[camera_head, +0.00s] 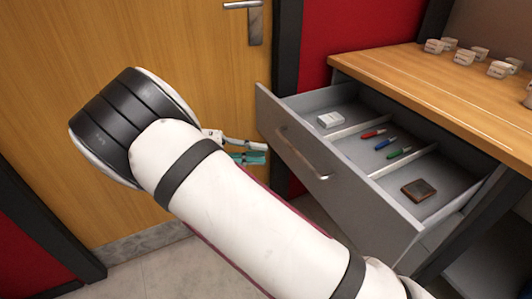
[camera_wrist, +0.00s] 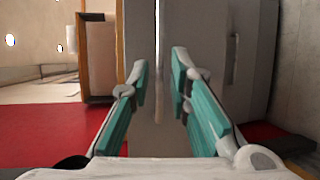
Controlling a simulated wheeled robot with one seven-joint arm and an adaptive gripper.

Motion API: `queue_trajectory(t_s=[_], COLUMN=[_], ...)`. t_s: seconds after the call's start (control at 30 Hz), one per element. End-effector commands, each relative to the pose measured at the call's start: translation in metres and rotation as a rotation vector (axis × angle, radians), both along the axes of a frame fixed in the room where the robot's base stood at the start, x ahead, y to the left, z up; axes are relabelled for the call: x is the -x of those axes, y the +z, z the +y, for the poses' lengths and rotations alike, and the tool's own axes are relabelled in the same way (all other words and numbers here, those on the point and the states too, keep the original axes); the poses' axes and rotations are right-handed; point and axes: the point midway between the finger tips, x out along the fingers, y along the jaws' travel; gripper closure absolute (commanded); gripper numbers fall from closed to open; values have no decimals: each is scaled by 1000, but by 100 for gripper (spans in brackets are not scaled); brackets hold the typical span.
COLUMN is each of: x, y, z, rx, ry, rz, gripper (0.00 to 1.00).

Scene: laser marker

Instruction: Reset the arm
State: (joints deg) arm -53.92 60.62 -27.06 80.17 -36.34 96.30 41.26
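My gripper (camera_wrist: 160,85) shows in the wrist view with its two teal-padded fingers spread apart and nothing between them. In the head view my gripper (camera_head: 262,152) is partly hidden behind my wrist. It is just left of the open drawer's front in the picture; I cannot tell whether it touches it. My white arm reaches from the lower right up to the left, with its dark-banded joint in front of the wooden door.
A grey drawer (camera_head: 290,152) stands open under a wooden desktop (camera_head: 430,85). It holds a small white box (camera_head: 330,119), red, blue and green pens (camera_head: 385,143) and a brown square item (camera_head: 418,190). Several white cups stand on the desktop. A wooden door (camera_head: 50,150) is behind my arm.

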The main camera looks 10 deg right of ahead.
Motion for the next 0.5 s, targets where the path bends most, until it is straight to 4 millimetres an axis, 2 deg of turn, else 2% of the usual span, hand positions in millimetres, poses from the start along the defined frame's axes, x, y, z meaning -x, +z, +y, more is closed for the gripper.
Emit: queue_trajectory(t_s=[0.5], x=[1], y=[4], z=[-4], rx=[-14], ry=[-10], rz=[4], gripper=[82])
